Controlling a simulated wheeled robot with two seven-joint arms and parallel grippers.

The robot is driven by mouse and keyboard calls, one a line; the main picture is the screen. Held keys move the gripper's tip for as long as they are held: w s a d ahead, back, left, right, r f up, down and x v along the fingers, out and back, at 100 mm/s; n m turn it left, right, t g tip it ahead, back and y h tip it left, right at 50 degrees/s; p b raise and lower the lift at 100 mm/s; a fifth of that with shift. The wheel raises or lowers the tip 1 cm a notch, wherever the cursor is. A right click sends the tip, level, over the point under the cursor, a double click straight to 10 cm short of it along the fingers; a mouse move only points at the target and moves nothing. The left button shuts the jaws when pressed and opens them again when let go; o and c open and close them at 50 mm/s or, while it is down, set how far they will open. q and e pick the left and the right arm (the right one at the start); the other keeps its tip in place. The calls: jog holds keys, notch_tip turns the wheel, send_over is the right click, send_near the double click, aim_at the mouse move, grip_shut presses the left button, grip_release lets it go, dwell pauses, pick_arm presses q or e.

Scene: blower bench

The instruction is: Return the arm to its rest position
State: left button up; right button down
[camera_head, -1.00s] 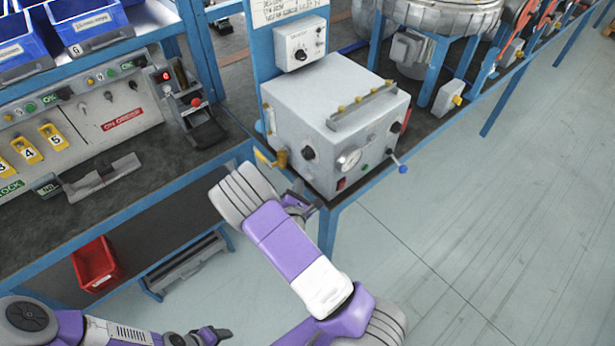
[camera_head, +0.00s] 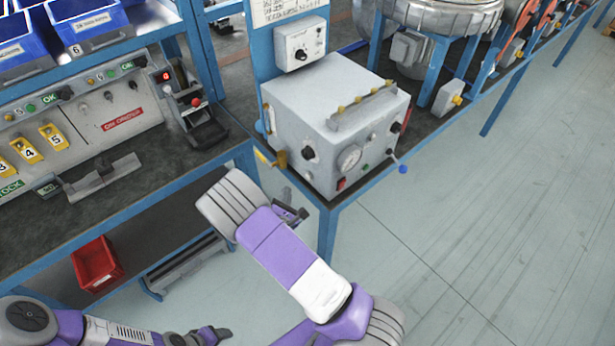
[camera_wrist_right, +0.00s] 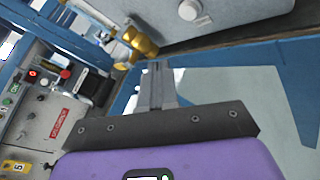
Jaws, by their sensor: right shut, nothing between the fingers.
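My right arm reaches up from the bottom of the head view. Its right gripper (camera_head: 298,214) is in front of the bench's front edge, below and apart from the grey box. In the right wrist view the right gripper's fingers (camera_wrist_right: 155,75) are together with nothing between them. My left gripper (camera_head: 215,334) is low at the bottom of the head view, small and dark; its finger gap is not clear.
The grey box (camera_head: 335,105) with gauge and knobs stands at the bench corner. A yellow valve (camera_head: 281,159) sticks out of its left side; it also shows in the wrist view (camera_wrist_right: 137,42). A red bin (camera_head: 97,264) sits below. The floor at right is clear.

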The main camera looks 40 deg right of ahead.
dwell(0.4)
